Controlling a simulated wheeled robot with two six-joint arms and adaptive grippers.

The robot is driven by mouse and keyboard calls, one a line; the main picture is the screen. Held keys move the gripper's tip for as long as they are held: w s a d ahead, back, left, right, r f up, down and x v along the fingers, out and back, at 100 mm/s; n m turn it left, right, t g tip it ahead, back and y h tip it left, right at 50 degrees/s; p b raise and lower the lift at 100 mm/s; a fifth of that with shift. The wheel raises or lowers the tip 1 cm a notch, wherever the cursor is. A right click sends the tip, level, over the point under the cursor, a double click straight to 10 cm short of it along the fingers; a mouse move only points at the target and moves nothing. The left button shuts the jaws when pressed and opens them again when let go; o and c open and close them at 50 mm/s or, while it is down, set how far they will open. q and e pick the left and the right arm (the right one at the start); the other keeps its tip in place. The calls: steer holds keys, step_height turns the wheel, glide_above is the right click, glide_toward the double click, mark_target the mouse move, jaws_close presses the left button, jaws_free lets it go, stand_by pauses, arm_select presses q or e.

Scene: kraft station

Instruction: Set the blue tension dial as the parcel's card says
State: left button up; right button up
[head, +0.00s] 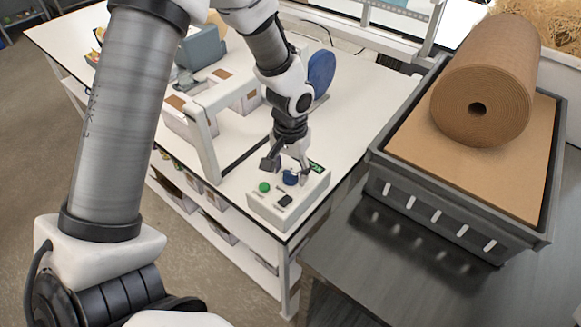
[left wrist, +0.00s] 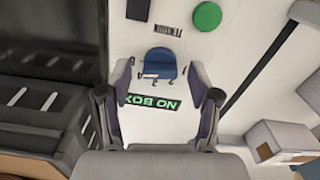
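The blue tension dial (head: 290,178) sits on top of a pale control box (head: 283,211) at the table corner. My left gripper (head: 287,170) points down over it with its fingers apart. In the left wrist view the dial (left wrist: 160,64) lies between the two open fingertips, with a gap visible on each side; contact cannot be told. A pale mark shows on the dial's lower left edge. A green-lettered display (left wrist: 152,102) appears upside down and seems to read "NO BOX". I cannot make out a parcel card. My right gripper is not in view.
The box also carries a green button (head: 264,187) and a black switch (head: 285,200). A white arch-shaped machine (head: 207,145) and a blue disc (head: 320,72) stand behind. At right, a grey crate (head: 375,160) holds a brown roll (head: 485,85).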

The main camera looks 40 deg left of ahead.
arm_select(q)
steer(key=shift+s+r, duration=0.1)
steer(key=shift+s, duration=0.05)
steer(key=c, duration=1)
